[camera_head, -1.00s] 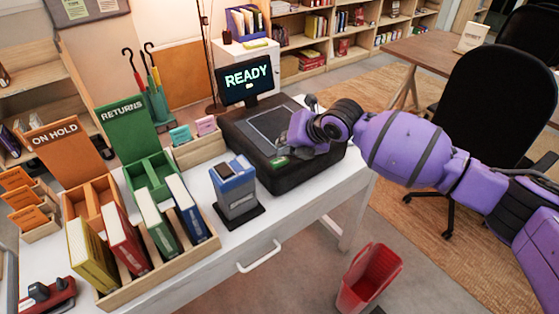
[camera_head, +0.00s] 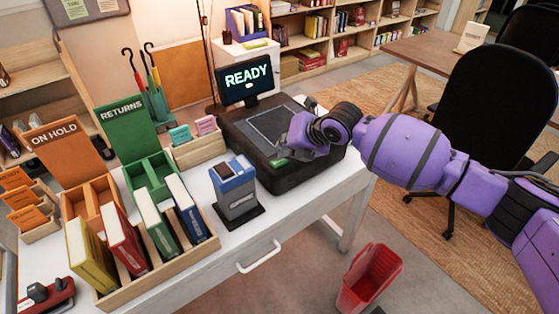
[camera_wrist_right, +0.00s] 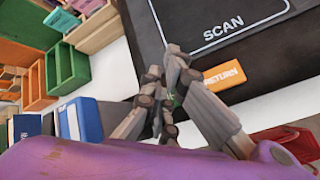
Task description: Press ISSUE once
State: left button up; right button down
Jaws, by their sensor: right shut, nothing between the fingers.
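A black desk machine (camera_head: 238,130) has a framed pad on top, labelled SCAN in the wrist view. A green button (camera_head: 279,162) sits at its front edge; its lettering is too small to read in the head view. In the wrist view an orange RETURN button (camera_wrist_right: 224,76) shows beside the fingers, and only a sliver of green shows between them. My right gripper (camera_wrist_right: 168,62) is shut and empty, low over the machine's front edge near the green button. I cannot tell whether it touches. A screen (camera_head: 247,80) reads READY. My left gripper is not in view.
A blue-and-grey device (camera_head: 234,185) stands left of the machine. A wooden rack (camera_head: 196,253) of books and the ON HOLD (camera_head: 60,144) and RETURNS (camera_head: 122,120) stands fill the desk's left. A red bin (camera_head: 369,275) stands on the floor; a black chair (camera_head: 490,110) is at right.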

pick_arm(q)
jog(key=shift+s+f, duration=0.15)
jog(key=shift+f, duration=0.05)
pick_arm(e)
jog(key=shift+f, duration=0.55)
dwell(0.6)
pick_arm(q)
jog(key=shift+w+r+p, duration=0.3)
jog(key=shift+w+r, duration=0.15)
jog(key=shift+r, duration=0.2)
pick_arm(e)
jog(key=shift+r, duration=0.95)
jog(key=shift+r, duration=0.1)
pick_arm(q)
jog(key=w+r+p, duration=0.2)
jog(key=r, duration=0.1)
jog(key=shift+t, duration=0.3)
pick_arm(e)
notch_tip(320, 180, up, 5)
jog(key=shift+f, duration=0.1)
